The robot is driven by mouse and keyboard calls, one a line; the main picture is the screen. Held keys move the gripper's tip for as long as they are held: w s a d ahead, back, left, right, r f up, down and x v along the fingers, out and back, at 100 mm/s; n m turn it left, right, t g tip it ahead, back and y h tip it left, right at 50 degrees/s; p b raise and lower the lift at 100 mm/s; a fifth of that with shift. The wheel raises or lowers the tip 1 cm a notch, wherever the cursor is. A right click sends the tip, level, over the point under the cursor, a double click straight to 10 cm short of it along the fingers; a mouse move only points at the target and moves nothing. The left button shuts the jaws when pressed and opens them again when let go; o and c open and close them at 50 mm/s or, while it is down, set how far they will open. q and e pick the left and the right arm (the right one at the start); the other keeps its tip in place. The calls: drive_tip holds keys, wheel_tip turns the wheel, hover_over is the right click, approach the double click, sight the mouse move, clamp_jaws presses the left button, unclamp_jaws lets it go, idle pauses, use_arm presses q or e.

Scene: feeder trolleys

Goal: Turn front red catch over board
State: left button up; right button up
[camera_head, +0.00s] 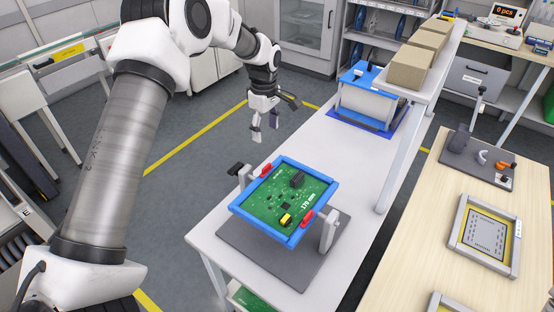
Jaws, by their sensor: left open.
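A green circuit board (290,191) with black and yellow parts lies in a blue frame (322,208), held tilted on a stand with a grey base (250,245). One red catch (307,218) is on the frame's near right side. Another red catch (265,170) is on its far left side. I cannot tell clearly whether either catch reaches over the board. My left gripper (266,130) is open and empty, above and beyond the far side of the frame, apart from it. My right gripper is out of view.
A black knob (236,168) sticks out at the stand's left. On the white table (345,150), a blue-ended unit (365,97) stands farther back, beside cardboard boxes (408,68) on a raised shelf. A wooden bench (430,240) with fixtures is at right.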

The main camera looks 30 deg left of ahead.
use_arm(q)
drive_tip(key=b, duration=0.5)
hover_over(266, 166)
drive_tip(key=f, duration=0.5)
drive_tip(key=shift+s+f, duration=0.2)
drive_tip(key=shift+f, duration=0.1)
drive_tip(key=shift+w+f, duration=0.15)
drive_tip(key=shift+f, duration=0.05)
drive_tip(key=shift+w+f, duration=0.2)
drive_tip(key=shift+f, duration=0.1)
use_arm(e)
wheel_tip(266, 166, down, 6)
use_arm(q)
wheel_tip(266, 166, down, 6)
drive_tip(key=shift+s+f+p, duration=0.15)
drive_tip(key=shift+p, duration=0.95)
drive_tip(key=shift+f, duration=0.4)
drive_tip(key=c, duration=1.1)
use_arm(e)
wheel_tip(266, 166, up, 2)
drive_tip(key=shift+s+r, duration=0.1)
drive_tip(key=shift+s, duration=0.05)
